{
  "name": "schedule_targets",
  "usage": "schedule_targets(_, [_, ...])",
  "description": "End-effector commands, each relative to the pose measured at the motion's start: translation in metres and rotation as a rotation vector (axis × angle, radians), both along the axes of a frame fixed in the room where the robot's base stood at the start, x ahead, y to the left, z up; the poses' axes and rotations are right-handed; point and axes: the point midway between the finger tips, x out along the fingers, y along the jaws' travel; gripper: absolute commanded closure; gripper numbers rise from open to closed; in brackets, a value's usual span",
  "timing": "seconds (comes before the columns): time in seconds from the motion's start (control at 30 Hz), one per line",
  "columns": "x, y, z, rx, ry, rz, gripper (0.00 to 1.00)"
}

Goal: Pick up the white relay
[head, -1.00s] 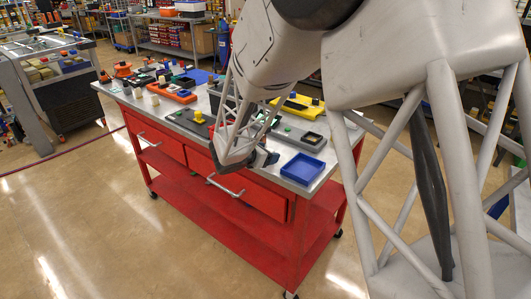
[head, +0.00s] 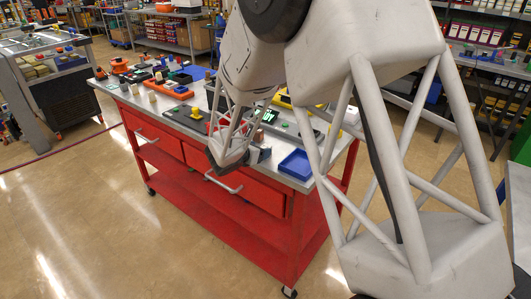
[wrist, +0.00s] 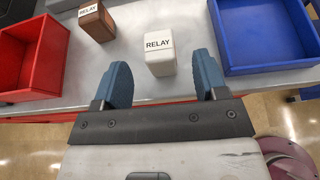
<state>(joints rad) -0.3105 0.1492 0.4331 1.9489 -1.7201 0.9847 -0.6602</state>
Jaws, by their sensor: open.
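The white relay (wrist: 159,56) is a small cream-white block with a "RELAY" label, standing upright on the grey metal bench top in the wrist view. My gripper (wrist: 162,80) is open, with its two blue fingers on either side of the space just in front of the relay. The relay lies between the lines of the fingers, near their tips, and is not gripped. In the head view my gripper (head: 250,158) is over the front edge of the bench, where my own arm partly hides it. I cannot make out the white relay there.
A brown relay (wrist: 96,22) stands left of the white one. A red bin (wrist: 38,40) is at the left and a blue bin (wrist: 229,38) at the right, close to the right finger. The bench's front edge (wrist: 150,102) runs below the fingers. The red cart (head: 200,185) carries the bench top.

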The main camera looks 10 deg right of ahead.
Motion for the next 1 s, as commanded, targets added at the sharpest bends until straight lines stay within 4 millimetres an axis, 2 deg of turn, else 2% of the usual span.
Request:
schedule_targets(0.53, [0.006, -0.006, -0.004, 0.001, 0.001, 0.000, 0.34])
schedule_targets(1.0, [0.036, -0.035, -0.018, 0.000, 0.000, -0.001, 0.34])
